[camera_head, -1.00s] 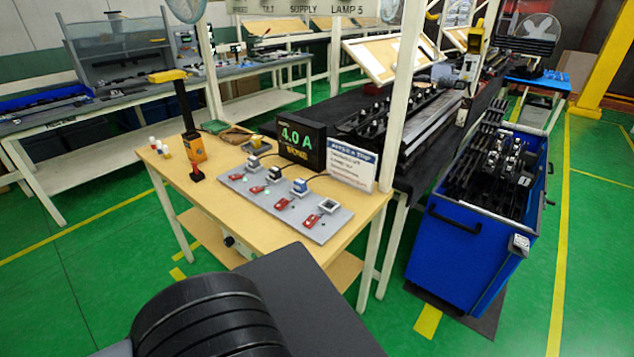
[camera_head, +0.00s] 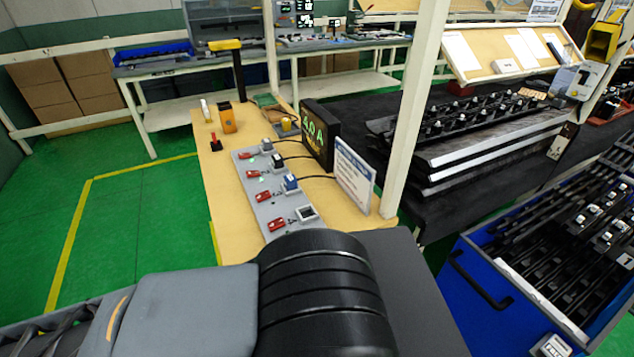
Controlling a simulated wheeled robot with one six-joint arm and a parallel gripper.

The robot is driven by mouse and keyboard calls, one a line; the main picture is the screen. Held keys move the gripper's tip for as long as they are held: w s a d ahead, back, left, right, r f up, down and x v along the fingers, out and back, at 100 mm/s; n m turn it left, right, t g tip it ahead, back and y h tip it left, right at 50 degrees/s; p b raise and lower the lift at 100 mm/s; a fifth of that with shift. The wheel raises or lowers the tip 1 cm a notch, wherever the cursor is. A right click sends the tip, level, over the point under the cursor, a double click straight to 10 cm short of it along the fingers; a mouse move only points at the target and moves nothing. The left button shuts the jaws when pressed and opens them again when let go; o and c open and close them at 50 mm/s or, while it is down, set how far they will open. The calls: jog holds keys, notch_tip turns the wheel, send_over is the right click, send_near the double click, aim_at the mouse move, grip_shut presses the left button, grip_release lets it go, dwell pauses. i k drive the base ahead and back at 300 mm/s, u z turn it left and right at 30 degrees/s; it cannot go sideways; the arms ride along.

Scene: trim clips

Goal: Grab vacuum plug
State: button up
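A grey power panel (camera_head: 266,211) lies on the wooden table with a row of sockets and red switches. A pale plug (camera_head: 266,145), a dark plug (camera_head: 276,160) and a blue plug (camera_head: 290,184) sit in its sockets with black cables running right. The nearest socket (camera_head: 305,213) looks empty. I cannot tell which plug is the vacuum's; labels are too small to read. My gripper is not in view; only my dark arm link shows across the bottom, just in front of the panel's near end.
A display reading 4.0 A (camera_head: 320,135) and a white sign (camera_head: 354,175) stand right of the panel. A white post (camera_head: 414,110) rises beside the table. A blue bin (camera_head: 480,280) is at right. Green floor (camera_head: 140,215) is open at left.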

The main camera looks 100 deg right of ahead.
aim_at(291, 180)
jog(key=k, duration=1.2)
jog(key=z, duration=1.05)
jog(key=i, duration=0.45)
